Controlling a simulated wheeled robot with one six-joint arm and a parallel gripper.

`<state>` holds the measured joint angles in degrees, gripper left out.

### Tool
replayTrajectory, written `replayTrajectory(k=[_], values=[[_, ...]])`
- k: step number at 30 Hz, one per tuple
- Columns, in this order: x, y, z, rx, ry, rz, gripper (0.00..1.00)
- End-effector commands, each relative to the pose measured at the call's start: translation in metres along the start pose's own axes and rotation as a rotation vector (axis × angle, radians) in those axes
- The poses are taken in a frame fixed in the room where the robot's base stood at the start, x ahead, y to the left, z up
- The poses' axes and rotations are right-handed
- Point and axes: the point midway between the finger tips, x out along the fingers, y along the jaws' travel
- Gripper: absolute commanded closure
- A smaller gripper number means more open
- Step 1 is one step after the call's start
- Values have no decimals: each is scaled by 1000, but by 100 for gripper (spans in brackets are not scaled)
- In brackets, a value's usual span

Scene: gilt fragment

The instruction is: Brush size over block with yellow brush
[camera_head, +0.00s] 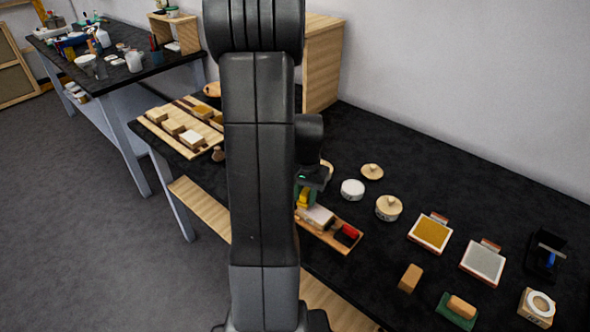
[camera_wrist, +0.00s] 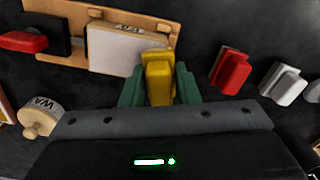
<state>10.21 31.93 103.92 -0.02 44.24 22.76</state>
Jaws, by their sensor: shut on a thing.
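My gripper (camera_wrist: 158,88) is shut on the yellow brush (camera_wrist: 158,78), held between its green fingers. In the head view my gripper (camera_head: 305,192) and the yellow brush (camera_head: 303,199) show just right of my arm, over the left end of a wooden tray. The pale block (camera_wrist: 118,50) lies on the wooden tray (camera_wrist: 160,22); it also shows in the head view (camera_head: 317,217). The brush overlaps the block's near-right corner in the wrist view; I cannot tell whether they touch. The brush's working end is hidden. No container marked as size is readable.
On the tray beside the block are a black piece with a red part (camera_wrist: 22,42). A red piece (camera_wrist: 230,72) and a white piece (camera_wrist: 284,84) lie right of the tray. A jar lettered "WA" (camera_wrist: 42,112) stands near. Pads and small blocks (camera_head: 410,278) occupy the table's right.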

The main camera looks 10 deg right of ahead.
Motion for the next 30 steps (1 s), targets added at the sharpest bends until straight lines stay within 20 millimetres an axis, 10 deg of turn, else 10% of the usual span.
replayTrajectory(k=[30], values=[[-82,2,-2,-6,0,0,93]])
